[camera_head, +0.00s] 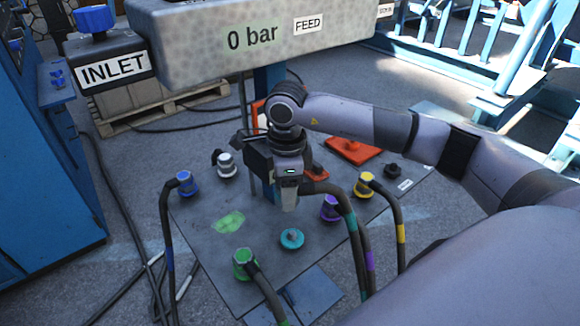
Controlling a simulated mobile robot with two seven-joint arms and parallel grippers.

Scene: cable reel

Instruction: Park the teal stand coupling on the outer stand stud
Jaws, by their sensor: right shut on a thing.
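My right gripper (289,203) points down over the middle of the dark plate (205,255). It is shut on the end of a black hose with a teal band (350,222). The coupling in its jaws is mostly hidden by the gripper. A round teal fitting (291,238) sits on the plate just in front of and below the gripper tips, apart from them in the picture. A small dark stud (392,170) stands at the plate's right, beside a small white label (405,184); I cannot tell if it is the outer stand stud. My left gripper is not in view.
Blue (187,183), green (244,263), purple (330,208) and yellow (365,184) couplings stand on the plate, with hoses nearby. A silver fitting (225,164) is at the back left. An orange-red piece (352,149) lies behind. The grey "0 bar" box (250,55) overhangs the back.

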